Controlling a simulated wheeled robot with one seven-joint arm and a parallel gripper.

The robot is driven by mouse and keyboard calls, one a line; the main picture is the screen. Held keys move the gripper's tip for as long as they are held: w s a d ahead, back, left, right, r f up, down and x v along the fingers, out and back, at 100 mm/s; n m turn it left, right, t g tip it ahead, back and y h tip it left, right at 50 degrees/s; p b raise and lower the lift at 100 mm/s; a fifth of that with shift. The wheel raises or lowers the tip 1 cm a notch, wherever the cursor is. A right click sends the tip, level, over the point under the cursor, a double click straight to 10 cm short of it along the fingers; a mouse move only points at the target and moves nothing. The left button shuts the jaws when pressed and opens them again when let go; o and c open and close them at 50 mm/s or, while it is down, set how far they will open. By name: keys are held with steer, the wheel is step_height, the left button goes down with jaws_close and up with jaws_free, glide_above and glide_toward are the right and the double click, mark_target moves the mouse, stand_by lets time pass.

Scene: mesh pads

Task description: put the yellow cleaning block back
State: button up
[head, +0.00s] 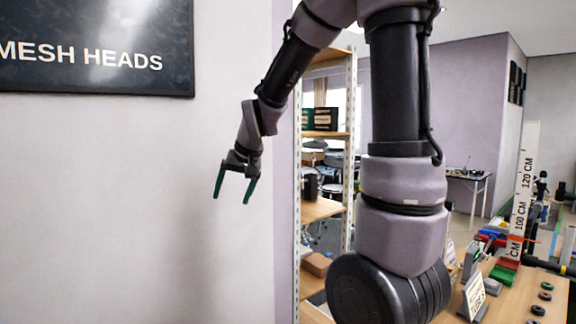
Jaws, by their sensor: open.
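My gripper (233,198) hangs with its two dark green fingers spread and pointing down, in front of the bare pale wall left of the shelf. Nothing is between the fingers. I cannot make out the yellow cleaning block for certain in the head view. My arm's thick links cover part of the scene, including the left part of the work table (520,302) at the lower right. The gripper is well apart from that table.
The table bears a green block (503,275), several small rings, a propped card (473,296) and an upright white measuring scale (525,185). A shelf rack (323,210) stands behind my arm. A "MESH HEADS" board (90,30) hangs on the left wall.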

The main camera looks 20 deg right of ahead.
steer(key=s+d+r+m, duration=0.1)
steer(key=s+d+r, duration=0.2)
steer(key=s, duration=0.6)
steer(key=s+d+r+m+t, duration=0.1)
steer(key=s+d+r, duration=0.3)
steer(key=s+r, duration=0.3)
steer(key=s, duration=0.3)
steer(key=shift+s+d, duration=0.2)
steer(key=shift+d, duration=0.05)
